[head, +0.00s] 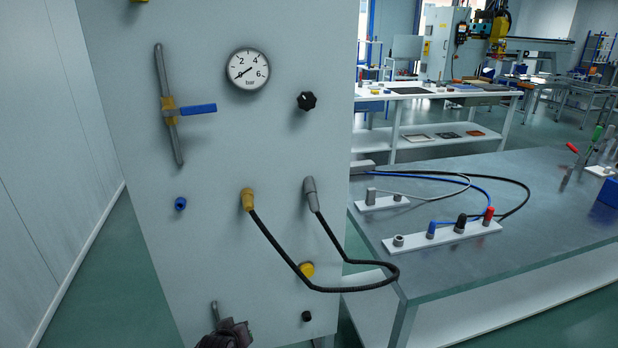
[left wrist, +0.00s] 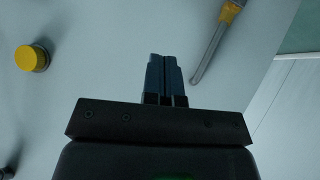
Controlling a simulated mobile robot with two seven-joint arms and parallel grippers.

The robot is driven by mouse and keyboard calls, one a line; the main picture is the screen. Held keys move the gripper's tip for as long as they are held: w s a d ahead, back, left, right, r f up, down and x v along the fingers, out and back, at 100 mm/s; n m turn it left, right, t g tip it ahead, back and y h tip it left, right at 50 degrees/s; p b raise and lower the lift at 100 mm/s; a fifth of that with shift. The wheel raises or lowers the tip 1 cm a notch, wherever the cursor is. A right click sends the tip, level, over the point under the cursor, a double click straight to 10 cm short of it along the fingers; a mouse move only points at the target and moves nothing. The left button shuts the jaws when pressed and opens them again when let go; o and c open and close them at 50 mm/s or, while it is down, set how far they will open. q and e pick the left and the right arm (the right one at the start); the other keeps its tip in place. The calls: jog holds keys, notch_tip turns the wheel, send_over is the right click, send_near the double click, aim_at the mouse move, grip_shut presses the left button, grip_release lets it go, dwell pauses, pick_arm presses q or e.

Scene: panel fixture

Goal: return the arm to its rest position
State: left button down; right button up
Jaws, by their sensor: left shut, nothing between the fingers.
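My left gripper (left wrist: 164,76) is in the left wrist view, with its two dark fingers together and nothing between them. It is in front of the pale panel. The grey end of a metal pipe with a yellow fitting (left wrist: 231,12) lies just right of the fingers; I see no contact. A yellow button (left wrist: 31,57) is off to the left. In the head view, a dark part at the bottom edge looks like part of my left arm, partly cut off, beside a short grey pipe end (head: 215,310). My right gripper is not in view.
The panel (head: 250,140) carries a gauge (head: 248,69), a blue-handled valve (head: 198,109), a black knob (head: 306,100) and a yellow button (head: 307,269). A black cable (head: 345,290) loops out between two plugs. A grey bench (head: 540,240) stands right. Open floor lies left.

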pick_arm(q)
notch_tip(320, 180, up, 7)
jog(key=w+m+t, duration=0.2)
jog(key=s+a+r+m+t, duration=0.2)
jog(key=s+r, duration=0.2)
jog(key=s, duration=0.4)
jog(key=s+a+f+g, duration=0.1)
jog(key=s+a+f, duration=0.1)
jog(key=s, duration=1.1)
jog(key=s+a+f+g, duration=0.2)
jog(key=s+a+f, duration=0.1)
jog(key=s, duration=1.1)
jog(key=shift+s+m+y, duration=0.25)
jog(key=shift+m+y, duration=0.15)
jog(key=shift+f, duration=0.1)
